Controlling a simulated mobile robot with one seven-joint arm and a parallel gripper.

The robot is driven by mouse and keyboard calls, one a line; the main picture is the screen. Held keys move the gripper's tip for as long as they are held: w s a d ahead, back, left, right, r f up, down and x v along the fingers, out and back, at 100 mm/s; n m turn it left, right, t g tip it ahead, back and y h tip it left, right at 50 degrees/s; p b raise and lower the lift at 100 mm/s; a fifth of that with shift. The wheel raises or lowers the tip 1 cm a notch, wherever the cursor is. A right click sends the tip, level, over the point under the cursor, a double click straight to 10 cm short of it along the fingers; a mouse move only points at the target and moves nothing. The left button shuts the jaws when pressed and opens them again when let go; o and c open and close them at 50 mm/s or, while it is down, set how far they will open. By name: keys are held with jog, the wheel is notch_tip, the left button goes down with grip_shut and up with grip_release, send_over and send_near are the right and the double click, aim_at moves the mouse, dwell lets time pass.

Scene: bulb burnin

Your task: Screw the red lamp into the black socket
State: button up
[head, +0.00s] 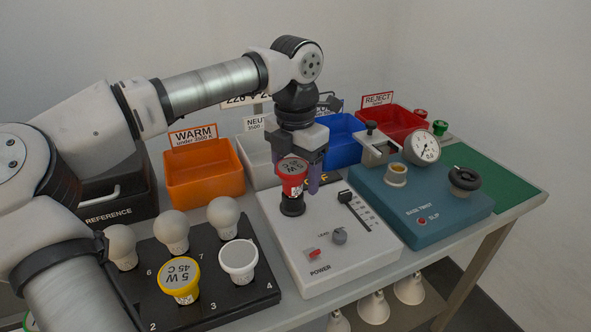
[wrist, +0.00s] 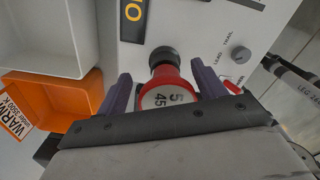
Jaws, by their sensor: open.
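The red lamp (head: 292,184), with a red collar and a grey printed top, stands upright over the black socket (head: 292,208) on the white tester box. In the wrist view the lamp (wrist: 176,80) lines up with the socket (wrist: 163,55). Its lower end is hidden, so how deep it sits cannot be told. My gripper (head: 296,181) is above the socket, pointing down. Its two purple fingers are open, one on each side of the lamp, with a gap visible beside it in the wrist view (wrist: 160,72).
A black tray (head: 215,268) with yellow-collared, white and grey lamps is at front left. The teal base tester (head: 440,212) is to the right. Orange (head: 203,175), white, blue (head: 345,135) and red bins stand behind. The tester's slider (head: 350,200) and knob (head: 339,236) are right of the socket.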

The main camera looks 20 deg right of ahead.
aim_at(293, 185)
jog(key=c, duration=0.9)
jog(key=shift+o, duration=0.2)
jog(key=m+p, duration=0.1)
jog(key=m, duration=0.1)
jog(key=shift+s+r+m+p, duration=0.1)
jog(key=shift+r+m+p, duration=0.15)
jog(key=shift+m+p, duration=0.15)
jog(key=m, duration=0.2)
jog(key=m+p, duration=0.1)
jog(key=m, duration=0.1)
jog(key=a+m+p, duration=0.1)
jog(key=m, duration=0.1)
jog(key=shift+s+f+m, duration=0.1)
jog(key=shift+s+m, duration=0.15)
jog(key=shift+m, duration=0.15)
jog(key=m, duration=0.5)
jog(key=shift+s+f+p, duration=0.1)
jog(key=shift+s+p, duration=0.1)
jog(key=shift+p, duration=0.2)
jog(key=m, duration=0.7)
jog(key=shift+s+a+f, duration=0.1)
jog(key=shift+s+f, duration=0.1)
jog(key=shift+s, duration=0.2)
jog(key=o, duration=0.5)
jog(key=shift+m, duration=0.4)
jog(key=o, duration=0.6)
jog(key=shift+s+a+r, duration=0.1)
jog(key=shift+a, duration=0.05)
jog(key=shift+r, duration=0.1)
